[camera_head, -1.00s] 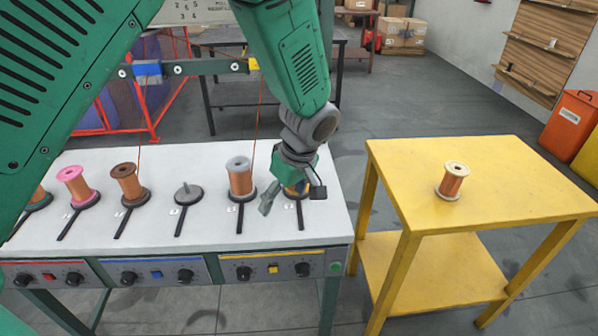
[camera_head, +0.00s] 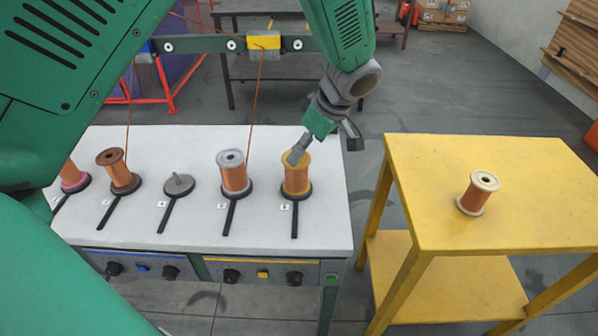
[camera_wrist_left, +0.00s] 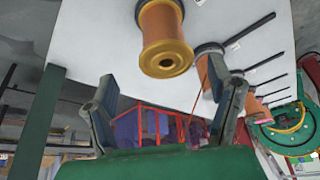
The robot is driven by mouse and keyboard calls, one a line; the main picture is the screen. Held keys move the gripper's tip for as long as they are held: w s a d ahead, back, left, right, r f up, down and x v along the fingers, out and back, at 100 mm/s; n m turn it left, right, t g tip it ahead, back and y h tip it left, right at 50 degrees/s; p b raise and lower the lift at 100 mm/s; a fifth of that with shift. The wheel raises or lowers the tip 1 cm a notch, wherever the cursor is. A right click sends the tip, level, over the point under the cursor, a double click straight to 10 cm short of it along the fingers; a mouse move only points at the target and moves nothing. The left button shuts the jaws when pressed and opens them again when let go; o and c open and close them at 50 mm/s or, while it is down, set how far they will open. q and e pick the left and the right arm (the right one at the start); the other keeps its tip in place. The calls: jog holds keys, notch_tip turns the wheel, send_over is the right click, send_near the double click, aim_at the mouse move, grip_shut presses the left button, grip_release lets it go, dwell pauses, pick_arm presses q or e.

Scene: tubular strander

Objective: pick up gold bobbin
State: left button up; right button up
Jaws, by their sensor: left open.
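The gold bobbin (camera_head: 296,180), wound with copper wire, stands upright on the rightmost holder of the white bench (camera_head: 200,235). My left gripper (camera_head: 326,146) is open, above and slightly right of the bobbin in the head view. One finger overlaps the bobbin's top rim there; contact cannot be told. In the left wrist view, the gold bobbin (camera_wrist_left: 166,30) shows its gold flange beyond the open left gripper (camera_wrist_left: 166,98), with nothing between the fingers. My right gripper is not in view.
A silver-topped bobbin (camera_head: 233,172), an empty spindle (camera_head: 178,186) and a brown-topped bobbin (camera_head: 118,172) stand along the bench to the left. A cream-topped bobbin (camera_head: 479,193) stands on the yellow table (camera_head: 420,170). A gap separates bench and table. Wires rise above some bobbins.

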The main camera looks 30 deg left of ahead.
aim_at(296, 173)
pick_arm(q)
jog(key=shift+x, duration=0.85)
jog(key=x, duration=0.4)
jog(key=shift+s+a+f, duration=0.15)
jog(key=shift+s+f, duration=0.05)
jog(key=shift+s, duration=0.1)
jog(key=shift+w+a+f, duration=0.1)
jog(key=shift+a+f, duration=0.1)
jog(key=shift+f, duration=0.35)
jog(key=shift+d+r, duration=0.1)
jog(key=c, duration=1.6)
